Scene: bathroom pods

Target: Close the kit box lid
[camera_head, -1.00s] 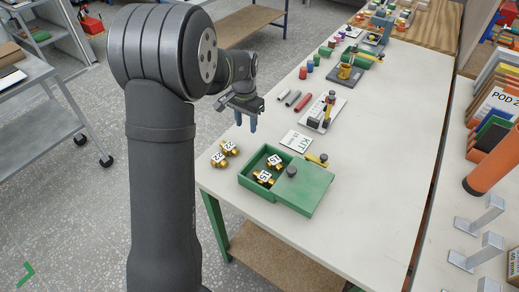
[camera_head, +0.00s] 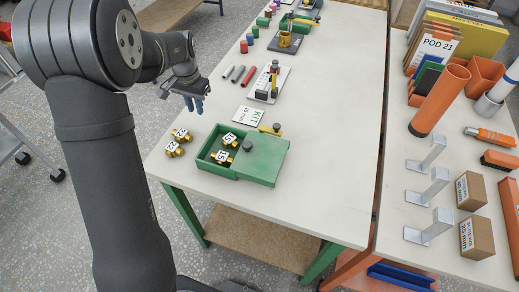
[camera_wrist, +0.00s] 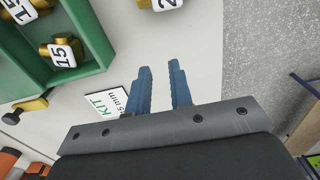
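The green kit box (camera_head: 205,166) stands near the left edge of the white table. Its green lid (camera_head: 265,160) with a dark knob (camera_head: 247,146) covers the right part, and the left part is open. The lid is out of the wrist view.
Two brass fittings labelled 22 (camera_head: 177,142) lie on the table left of the box. A white KIT card (camera_head: 248,115) and a yellow-handled tool (camera_head: 270,129) lie behind it. Grey and red cylinders (camera_head: 238,74) stand or lie farther back. The table right of the box is clear.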

